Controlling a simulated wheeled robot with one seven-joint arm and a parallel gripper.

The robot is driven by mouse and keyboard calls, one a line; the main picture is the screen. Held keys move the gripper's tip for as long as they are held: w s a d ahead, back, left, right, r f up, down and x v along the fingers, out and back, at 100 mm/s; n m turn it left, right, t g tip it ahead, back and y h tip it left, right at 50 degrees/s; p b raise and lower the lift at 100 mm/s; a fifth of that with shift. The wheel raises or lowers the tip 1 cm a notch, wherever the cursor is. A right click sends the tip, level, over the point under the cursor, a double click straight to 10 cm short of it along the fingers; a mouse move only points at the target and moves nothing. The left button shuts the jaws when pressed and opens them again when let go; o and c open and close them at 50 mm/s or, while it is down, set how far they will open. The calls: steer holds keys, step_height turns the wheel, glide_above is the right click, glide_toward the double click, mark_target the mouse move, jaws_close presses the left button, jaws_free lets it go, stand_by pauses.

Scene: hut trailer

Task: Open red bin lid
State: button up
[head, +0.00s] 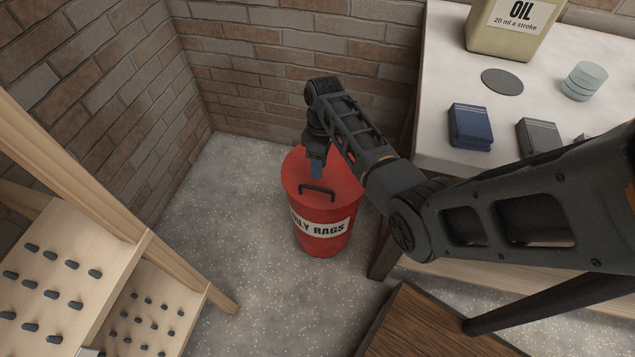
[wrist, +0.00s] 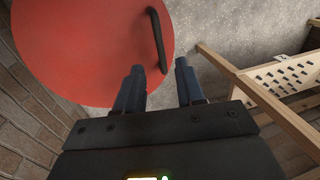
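The red bin (head: 322,240) stands on the floor near the brick corner, with a label reading "oily rags". Its round red lid (head: 345,183) is on top and looks closed, with a black bar handle (head: 317,190) near the front edge. In the wrist view the lid (wrist: 85,45) fills the upper left, and the handle (wrist: 157,40) lies just beyond my fingertips. My gripper (head: 317,170) is above the lid, behind the handle in the head view. In the wrist view its two fingers (wrist: 160,70) are apart with nothing between them. I cannot tell the exact height above the lid.
A white-topped table (head: 440,120) on the right holds an oil can (head: 510,35), a blue box (head: 470,127), a grey box (head: 538,137) and stacked discs (head: 583,82). A wooden peg rack (head: 125,255) stands left. Brick walls close in behind the bin; floor (head: 250,180) left of it is clear.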

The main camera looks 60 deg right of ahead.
steer(key=f, duration=0.2)
steer(key=a+f, duration=0.1)
steer(key=f, duration=0.3)
steer(key=shift+s+a+f+b, duration=0.15)
steer(key=shift+s+f+b, duration=0.1)
steer(key=shift+f+b, duration=0.15)
steer(key=shift+c, duration=0.2)
jaws_close()
